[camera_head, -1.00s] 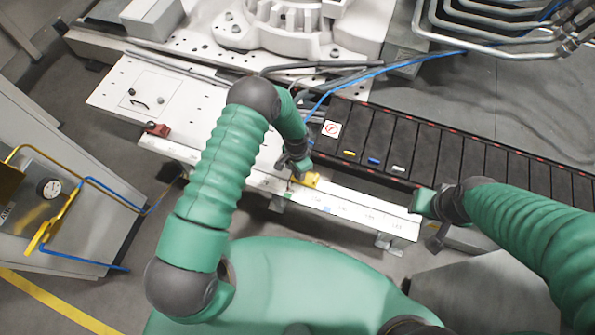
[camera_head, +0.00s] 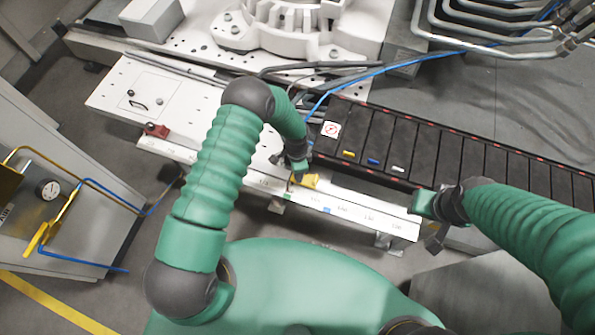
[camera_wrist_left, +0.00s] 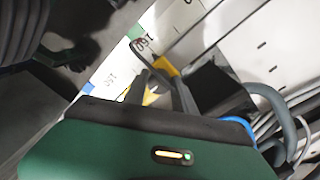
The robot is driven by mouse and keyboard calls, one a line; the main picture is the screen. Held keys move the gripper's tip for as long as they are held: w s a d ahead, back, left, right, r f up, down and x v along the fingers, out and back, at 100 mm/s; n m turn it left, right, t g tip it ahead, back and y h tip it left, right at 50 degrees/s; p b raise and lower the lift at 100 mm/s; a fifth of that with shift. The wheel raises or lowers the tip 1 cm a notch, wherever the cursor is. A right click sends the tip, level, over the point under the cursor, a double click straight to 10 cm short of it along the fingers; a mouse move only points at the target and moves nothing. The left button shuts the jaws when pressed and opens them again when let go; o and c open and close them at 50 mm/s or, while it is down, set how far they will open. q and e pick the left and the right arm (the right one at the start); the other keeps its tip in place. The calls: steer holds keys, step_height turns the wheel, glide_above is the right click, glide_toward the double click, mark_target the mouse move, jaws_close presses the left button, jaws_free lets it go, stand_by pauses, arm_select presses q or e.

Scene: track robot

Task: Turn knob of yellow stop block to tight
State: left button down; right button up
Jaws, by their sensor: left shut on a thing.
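The yellow stop block (camera_head: 308,181) sits on the white rail (camera_head: 345,206) with printed numbers, in front of my body. It also shows in the left wrist view (camera_wrist_left: 166,67), partly hidden by my fingers. My left gripper (camera_head: 294,177) is at the block's left side, shut on its knob; the knob itself is mostly hidden by the dark fingers, seen in the left wrist view (camera_wrist_left: 160,84). My right gripper (camera_head: 428,240) hangs low near the rail's right end, apart from the block; its fingers are too small to read.
A red block (camera_head: 157,130) sits at the rail's left end. A black conveyor (camera_head: 430,150) with small coloured pieces lies behind the rail. Blue and black cables (camera_head: 335,85) run behind my left wrist. A cabinet with a gauge (camera_head: 48,189) stands at the left.

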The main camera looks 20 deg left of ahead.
arm_select(q)
steer(key=shift+w+r, duration=0.15)
steer(key=shift+w, duration=0.2)
steer(key=c, duration=1.2)
jaws_free()
steer(key=shift+o, duration=0.8)
steer(key=shift+s, duration=0.2)
step_height(320, 180, up, 17)
steer(key=p, duration=0.3)
steer(key=shift+w+a+f+p, duration=0.2)
steer(key=shift+w+p, duration=0.15)
steer(key=shift+p, duration=0.05)
